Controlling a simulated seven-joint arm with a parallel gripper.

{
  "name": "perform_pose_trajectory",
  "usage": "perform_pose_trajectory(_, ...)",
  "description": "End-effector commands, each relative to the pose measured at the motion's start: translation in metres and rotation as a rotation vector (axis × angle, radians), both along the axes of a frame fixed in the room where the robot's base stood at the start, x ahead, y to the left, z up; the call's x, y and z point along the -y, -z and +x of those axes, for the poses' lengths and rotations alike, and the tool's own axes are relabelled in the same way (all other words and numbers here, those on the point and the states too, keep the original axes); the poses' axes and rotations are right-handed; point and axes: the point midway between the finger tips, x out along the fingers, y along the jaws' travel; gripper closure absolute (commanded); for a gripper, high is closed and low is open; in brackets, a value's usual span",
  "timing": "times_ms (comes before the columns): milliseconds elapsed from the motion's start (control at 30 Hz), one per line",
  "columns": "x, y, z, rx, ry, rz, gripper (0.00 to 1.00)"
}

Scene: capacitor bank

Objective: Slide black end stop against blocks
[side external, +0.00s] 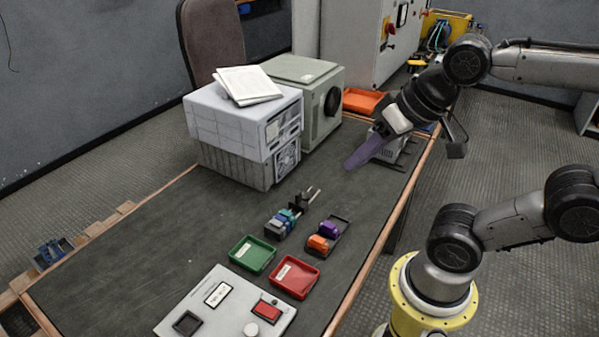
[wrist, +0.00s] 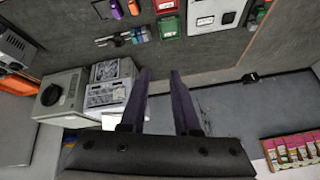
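A short rail (side external: 311,195) lies on the dark table in the side view, with a row of grey, blue and teal blocks (side external: 283,221) at its near end. A dark piece that looks like the black end stop (side external: 297,203) sits on the rail by the far side of the blocks; any gap is too small to tell. The rail (wrist: 104,41) and blocks (wrist: 138,35) also show at the top of the wrist view. My gripper (side external: 350,166) is above the table, well behind and right of the rail. Its two purple fingers (wrist: 160,71) are apart with nothing between them.
A black tray (side external: 337,231) with orange and purple parts lies right of the rail. Green (side external: 252,254) and red (side external: 294,277) bins and a control panel (side external: 225,304) stand nearer. Stacked grey instruments (side external: 245,130) stand at the back left. The table's left middle is clear.

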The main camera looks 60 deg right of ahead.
Motion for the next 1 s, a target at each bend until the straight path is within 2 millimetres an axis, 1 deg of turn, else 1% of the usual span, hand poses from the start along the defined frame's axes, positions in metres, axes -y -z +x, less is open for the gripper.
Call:
perform_pose_trajectory(100, 0.004, -0.016, 0.03, -0.002, 0.145, 0.081, 0.7)
perform_pose_trajectory(233, 0.012, -0.024, 0.067, -0.021, 0.306, 0.159, 0.7)
perform_pose_trajectory(367, 0.026, -0.021, 0.11, -0.056, 0.481, 0.231, 0.7)
perform_pose_trajectory(400, 0.032, -0.017, 0.125, -0.071, 0.538, 0.253, 0.7)
perform_pose_trajectory(467, 0.043, -0.009, 0.149, -0.095, 0.628, 0.284, 0.7)
perform_pose_trajectory(500, 0.051, -0.001, 0.163, -0.111, 0.688, 0.302, 0.7)
perform_pose_trajectory(567, 0.064, 0.013, 0.185, -0.138, 0.772, 0.326, 0.7)
perform_pose_trajectory(600, 0.072, 0.024, 0.198, -0.156, 0.825, 0.34, 0.7)
perform_pose_trajectory(667, 0.087, 0.043, 0.216, -0.184, 0.903, 0.357, 0.7)
perform_pose_trajectory(733, 0.104, 0.07, 0.233, -0.221, 0.988, 0.371, 0.7)
perform_pose_trajectory(767, 0.112, 0.082, 0.24, -0.239, 1.02, 0.375, 0.7)
perform_pose_trajectory(800, 0.122, 0.1, 0.247, -0.263, 1.062, 0.379, 0.7)
perform_pose_trajectory(833, 0.13, 0.113, 0.251, -0.281, 1.089, 0.38, 0.7)
perform_pose_trajectory(867, 0.137, 0.126, 0.254, -0.301, 1.113, 0.38, 0.7)
perform_pose_trajectory(900, 0.145, 0.144, 0.257, -0.327, 1.139, 0.377, 0.7)
perform_pose_trajectory(1000, 0.163, 0.183, 0.257, -0.391, 1.184, 0.367, 0.7)
